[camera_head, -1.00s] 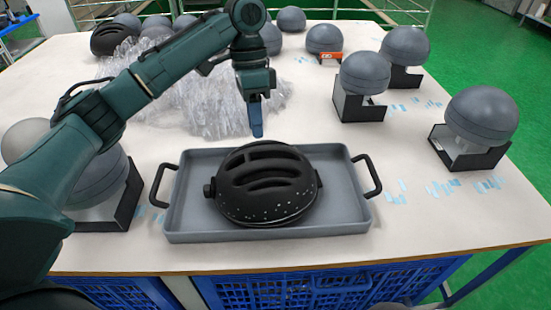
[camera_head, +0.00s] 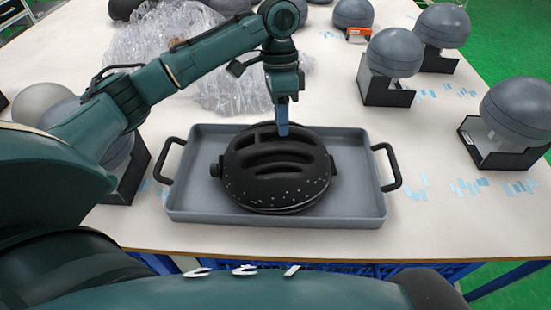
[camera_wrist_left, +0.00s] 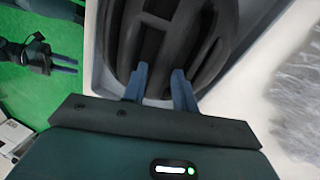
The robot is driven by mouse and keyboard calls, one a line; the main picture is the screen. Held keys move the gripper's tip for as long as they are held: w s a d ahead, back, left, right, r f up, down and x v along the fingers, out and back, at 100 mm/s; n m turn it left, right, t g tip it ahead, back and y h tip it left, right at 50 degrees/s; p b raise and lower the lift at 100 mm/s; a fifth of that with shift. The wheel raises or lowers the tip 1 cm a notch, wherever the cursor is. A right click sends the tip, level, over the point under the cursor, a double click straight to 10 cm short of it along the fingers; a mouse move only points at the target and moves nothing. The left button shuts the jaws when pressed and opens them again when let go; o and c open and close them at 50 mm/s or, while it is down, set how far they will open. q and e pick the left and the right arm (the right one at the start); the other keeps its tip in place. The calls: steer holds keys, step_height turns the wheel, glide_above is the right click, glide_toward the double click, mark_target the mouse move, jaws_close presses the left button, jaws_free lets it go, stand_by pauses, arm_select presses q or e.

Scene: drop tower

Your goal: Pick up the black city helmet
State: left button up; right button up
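The black city helmet (camera_head: 277,180) has long vents and small pale specks low on its near side. It sits upright in a grey tray (camera_head: 200,205) with black handles. My left gripper (camera_head: 283,131) points down at the helmet's far upper edge. In the left wrist view its two blue fingers (camera_wrist_left: 160,84) are apart, with the helmet (camera_wrist_left: 165,40) just past and between their tips. I cannot tell whether they touch it. My right gripper (camera_wrist_left: 65,63) shows at the upper left of the left wrist view, its fingers apart and empty.
Clear plastic wrap (camera_head: 215,65) lies heaped behind the tray. Grey head forms on black stands, one at the right (camera_head: 520,115), line the table. An orange-red item (camera_head: 358,34) is at the back.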

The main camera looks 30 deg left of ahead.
arm_select(q)
steer(key=x, duration=0.4)
steer(key=shift+f, duration=0.15)
steer(key=shift+c, duration=0.2)
jaws_close()
steer(key=shift+w, duration=0.1)
